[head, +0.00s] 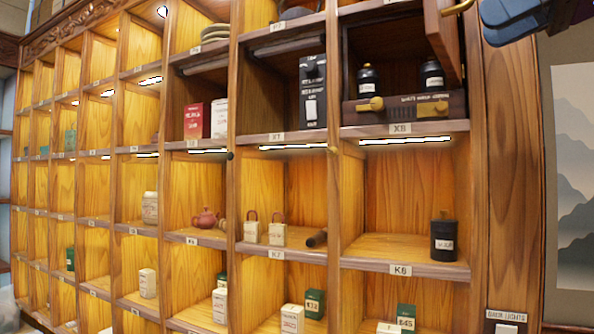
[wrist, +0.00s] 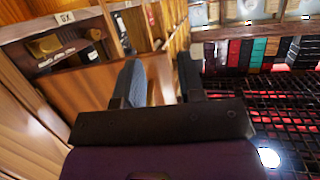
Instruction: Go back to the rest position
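My gripper (wrist: 160,66) shows in the wrist view with its two fingers spread and a gap between them. I see no object held in the gap. In the head view part of my gripper (head: 520,18) is at the top right edge, to the right of an open wooden cabinet door (head: 440,42) with a brass knob (head: 459,7), and looks apart from it. A wooden panel (wrist: 85,85) lies behind the fingers in the wrist view. The gripper's full outline is cut off in the head view.
A wooden wall of cubbyholes fills the head view. Compartment X8 holds dark jars (head: 367,80) above a small drawer (head: 418,107). A black canister (head: 444,240) stands in K8 below. A wooden post (head: 512,170) and a mountain picture (head: 573,180) are at the right.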

